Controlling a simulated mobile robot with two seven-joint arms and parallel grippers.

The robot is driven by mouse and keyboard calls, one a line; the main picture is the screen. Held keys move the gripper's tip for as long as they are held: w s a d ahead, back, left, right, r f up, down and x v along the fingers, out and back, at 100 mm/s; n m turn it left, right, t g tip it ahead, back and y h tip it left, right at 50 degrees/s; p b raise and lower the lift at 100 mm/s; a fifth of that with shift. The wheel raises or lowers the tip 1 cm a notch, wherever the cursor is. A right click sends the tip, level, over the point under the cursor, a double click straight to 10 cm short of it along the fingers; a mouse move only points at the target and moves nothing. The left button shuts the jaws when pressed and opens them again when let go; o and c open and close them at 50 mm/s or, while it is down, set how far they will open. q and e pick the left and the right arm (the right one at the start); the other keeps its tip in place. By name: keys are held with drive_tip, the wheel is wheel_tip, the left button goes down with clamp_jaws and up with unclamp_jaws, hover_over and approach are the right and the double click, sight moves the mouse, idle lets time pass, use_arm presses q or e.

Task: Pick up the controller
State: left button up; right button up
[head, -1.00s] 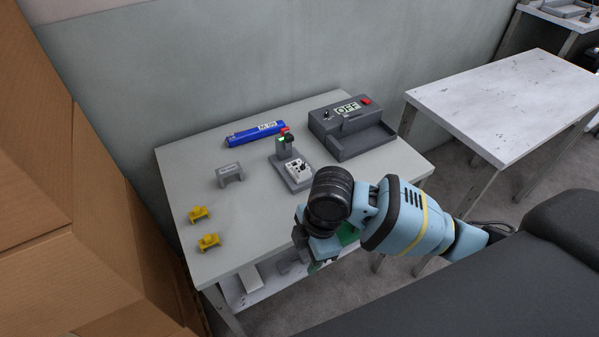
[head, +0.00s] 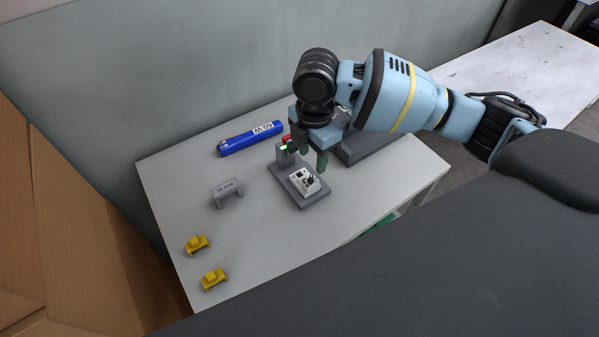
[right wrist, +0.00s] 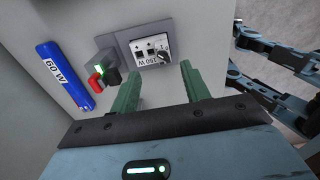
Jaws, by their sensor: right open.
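The controller is a small white box (head: 303,182) with dark sockets and a black knob or connector on its face. My right gripper (head: 309,157) is above the stand, just behind the box in the head view, open and empty. In the right wrist view its two green fingers (right wrist: 162,82) are apart, with the box beyond them. My left gripper does not show in the head view.
The stand's post carries a green light and a red part (right wrist: 97,80), close to my right fingers. A blue 60 W bar (head: 250,138), a grey bracket (head: 226,191) and two yellow parts (head: 198,244) lie to the left. A grey device (head: 368,146) is partly hidden behind my arm.

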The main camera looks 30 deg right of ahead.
sight(311, 177)
drive_tip(key=shift+s, duration=0.1)
drive_tip(key=shift+s+f, duration=0.15)
drive_tip(key=shift+f, duration=0.4)
drive_tip(key=shift+s+f, duration=0.15)
drive_tip(key=shift+f, duration=0.35)
drive_tip(key=shift+w+f, duration=0.1)
drive_tip(key=shift+f, duration=0.35)
drive_tip(key=shift+a+f, duration=0.15)
drive_tip(key=shift+f, duration=2.2)
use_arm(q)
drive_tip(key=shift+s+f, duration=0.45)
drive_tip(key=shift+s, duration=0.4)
use_arm(e)
drive_tip(key=shift+c, duration=0.3)
clamp_jaws()
